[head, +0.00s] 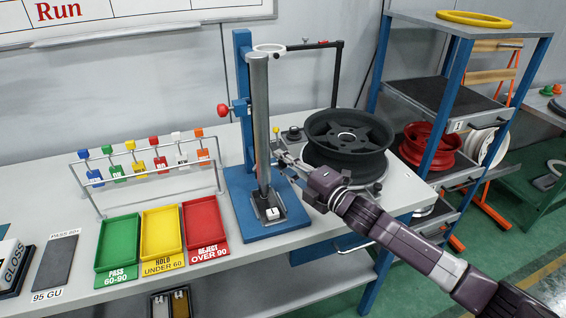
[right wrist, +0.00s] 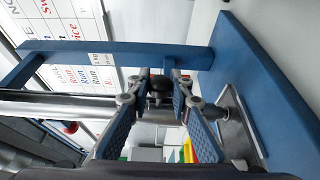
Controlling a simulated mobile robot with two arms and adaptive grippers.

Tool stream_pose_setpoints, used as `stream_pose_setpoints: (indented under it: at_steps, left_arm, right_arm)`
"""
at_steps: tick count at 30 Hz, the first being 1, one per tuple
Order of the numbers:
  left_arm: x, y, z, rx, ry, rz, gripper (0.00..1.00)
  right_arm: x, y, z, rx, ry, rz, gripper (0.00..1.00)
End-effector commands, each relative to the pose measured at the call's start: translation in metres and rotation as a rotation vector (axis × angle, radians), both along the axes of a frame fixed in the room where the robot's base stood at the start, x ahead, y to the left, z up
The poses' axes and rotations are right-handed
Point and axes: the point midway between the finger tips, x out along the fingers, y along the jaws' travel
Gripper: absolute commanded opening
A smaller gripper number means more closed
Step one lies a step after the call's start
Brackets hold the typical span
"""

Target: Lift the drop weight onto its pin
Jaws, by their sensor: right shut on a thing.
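The drop tester has a blue base and column (head: 243,75) and an upright grey metal tube (head: 261,120). A red-knobbed pin (head: 223,110) sticks out to the left of the tube, about halfway up. My right gripper (head: 281,162) is at the right side of the tube, near its lower end. In the right wrist view its fingers close around a small dark rounded piece (right wrist: 160,86), apparently the drop weight's handle. The rest of the weight is hidden in the tube. The tube also shows in the right wrist view (right wrist: 60,104). My left gripper is out of view.
Green (head: 118,244), yellow (head: 162,233) and red (head: 205,226) trays stand left of the tester, below a rack of coloured tags (head: 150,165). A dark wheel (head: 347,140) lies just behind my right arm. A blue-framed shelf (head: 452,85) stands at the right.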

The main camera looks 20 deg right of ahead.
Motion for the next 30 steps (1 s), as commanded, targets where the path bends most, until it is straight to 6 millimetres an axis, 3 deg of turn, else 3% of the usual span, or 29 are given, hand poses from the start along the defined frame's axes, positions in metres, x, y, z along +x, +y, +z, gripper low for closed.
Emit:
stream_pose_setpoints:
  at_steps: [10,14,20,30]
  left_arm:
    - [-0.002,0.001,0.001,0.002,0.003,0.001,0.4]
    - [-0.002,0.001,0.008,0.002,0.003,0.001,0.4]
    - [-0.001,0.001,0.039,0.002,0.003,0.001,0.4]
    - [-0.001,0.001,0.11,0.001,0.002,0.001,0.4]
  right_arm:
    - [0.0,0.0,0.0,-0.001,0.002,0.0,0.0]
    - [0.0,0.0,0.009,-0.001,0.0,0.0,0.0]
    - [0.001,-0.001,0.051,0.0,-0.005,0.0,0.0]
    - [0.001,-0.001,0.145,-0.001,-0.009,0.0,0.0]
